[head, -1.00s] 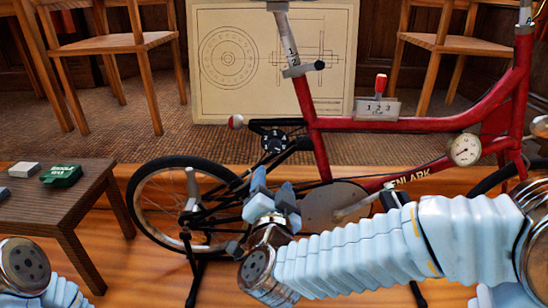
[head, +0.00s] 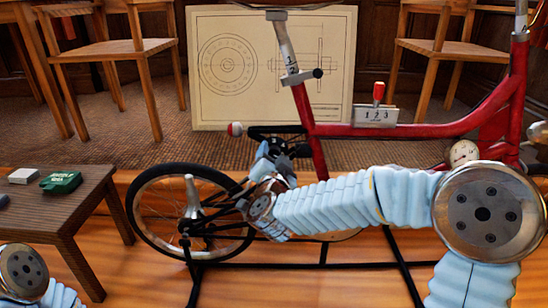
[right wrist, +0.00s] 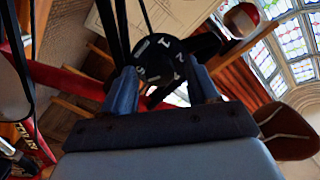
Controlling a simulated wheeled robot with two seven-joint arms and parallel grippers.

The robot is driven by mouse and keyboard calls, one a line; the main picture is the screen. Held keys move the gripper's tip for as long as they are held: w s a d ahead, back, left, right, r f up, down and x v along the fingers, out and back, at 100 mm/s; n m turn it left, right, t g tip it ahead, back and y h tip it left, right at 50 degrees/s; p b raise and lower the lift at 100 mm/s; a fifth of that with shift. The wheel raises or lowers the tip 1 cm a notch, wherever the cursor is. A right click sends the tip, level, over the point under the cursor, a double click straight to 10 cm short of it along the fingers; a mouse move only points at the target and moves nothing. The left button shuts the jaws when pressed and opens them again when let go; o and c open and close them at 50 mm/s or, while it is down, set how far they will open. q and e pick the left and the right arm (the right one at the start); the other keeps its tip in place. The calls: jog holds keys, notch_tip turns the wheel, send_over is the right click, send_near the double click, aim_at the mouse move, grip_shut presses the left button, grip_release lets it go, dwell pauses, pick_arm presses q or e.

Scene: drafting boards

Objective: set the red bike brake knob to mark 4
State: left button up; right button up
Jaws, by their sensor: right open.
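The red bike (head: 400,130) stands side-on on a black stand. Its brake knob is a black dial with white numbers, and it shows in the right wrist view (right wrist: 163,52) ahead of my gripper; 1 and 2 are readable, the other marks are not clear. In the head view the dial is mostly hidden by my gripper. My right gripper (head: 272,152) is at the bike's rear frame. Its open fingers (right wrist: 163,76) lie on either side of the dial's near part; I cannot tell if they touch it. My left gripper is out of view.
A rod with a red-and-white ball (head: 235,129) sticks out just above the dial. A red-handled lever box (head: 376,114) marked 1 2 3 sits on the top tube. A gauge (head: 463,153) is at the right. A low table (head: 60,210) stands left, chairs and a drawing board behind.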

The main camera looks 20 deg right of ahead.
jog(key=c, duration=1)
jog(key=shift+c, duration=0.2)
jog(key=shift+n, duration=0.4)
jog(key=shift+n+p, duration=0.55)
jog(key=shift+n, duration=0.05)
jog(key=n+p, duration=0.1)
jog(key=n, duration=0.1)
jog(key=shift+r+n, duration=0.1)
jog(key=shift+n, duration=0.2)
jog(key=n+p, duration=0.2)
jog(key=n, duration=0.1)
jog(key=shift+n+p, duration=0.8)
jog(key=shift+n, duration=0.9)
